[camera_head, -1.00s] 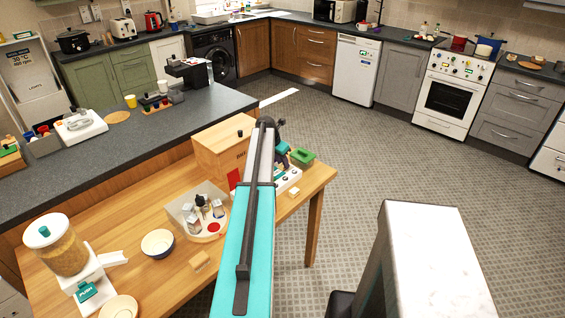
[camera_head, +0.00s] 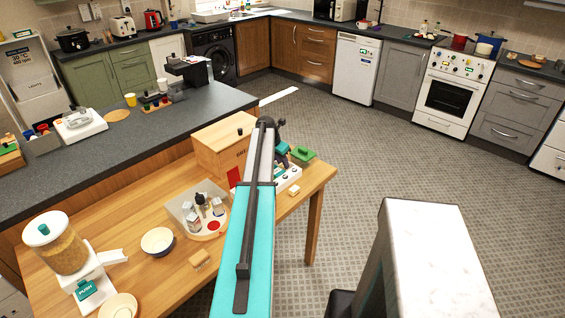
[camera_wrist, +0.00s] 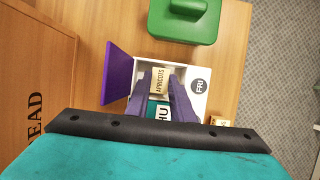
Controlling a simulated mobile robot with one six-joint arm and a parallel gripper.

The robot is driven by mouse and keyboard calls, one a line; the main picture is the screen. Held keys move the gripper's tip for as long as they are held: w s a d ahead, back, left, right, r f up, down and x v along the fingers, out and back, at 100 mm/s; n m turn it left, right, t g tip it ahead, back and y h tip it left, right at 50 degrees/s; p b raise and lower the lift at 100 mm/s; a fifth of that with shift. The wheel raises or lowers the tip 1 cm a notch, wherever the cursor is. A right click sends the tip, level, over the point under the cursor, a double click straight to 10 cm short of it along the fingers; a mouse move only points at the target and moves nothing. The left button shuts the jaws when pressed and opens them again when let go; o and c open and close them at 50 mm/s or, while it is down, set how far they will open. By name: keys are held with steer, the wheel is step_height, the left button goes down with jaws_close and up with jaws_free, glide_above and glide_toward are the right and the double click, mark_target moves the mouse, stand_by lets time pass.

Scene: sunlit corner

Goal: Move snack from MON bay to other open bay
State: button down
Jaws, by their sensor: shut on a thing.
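The white pill-organizer-like snack box (camera_head: 292,180) stands near the table's right end, partly hidden by my arm in the head view. One raised red lid (camera_head: 234,178) shows at its left. In the wrist view, a round FRI label (camera_wrist: 199,86) marks its right end, and a purple lid (camera_wrist: 117,71) stands open at the left. A teal lid (camera_wrist: 160,113) with part of THU shows nearer me. My gripper (camera_wrist: 160,86) is shut on the snack, a small beige packet marked APRICOTS (camera_wrist: 158,77), over or in the FRI bay; its depth is unclear.
A green lidded container (camera_wrist: 185,20) sits just beyond the box. A wooden bread bin (camera_head: 222,145) stands left, and a small pale block (camera_head: 294,190) lies near the table edge. A caddy (camera_head: 184,210), bowl (camera_head: 157,241) and dispenser (camera_head: 70,258) occupy the table's left part.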

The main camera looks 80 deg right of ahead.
steer(key=shift+f, duration=0.65)
stand_by(0.6)
steer(key=c, duration=1.5)
jaws_free()
steer(key=shift+o, duration=0.2)
steer(key=shift+r, duration=0.15)
steer(key=b+v, duration=0.3)
steer(key=v, duration=1)
steer(key=shift+a+r+b, duration=0.15)
steer(key=shift+r+b, duration=0.1)
steer(key=shift+b, duration=0.15)
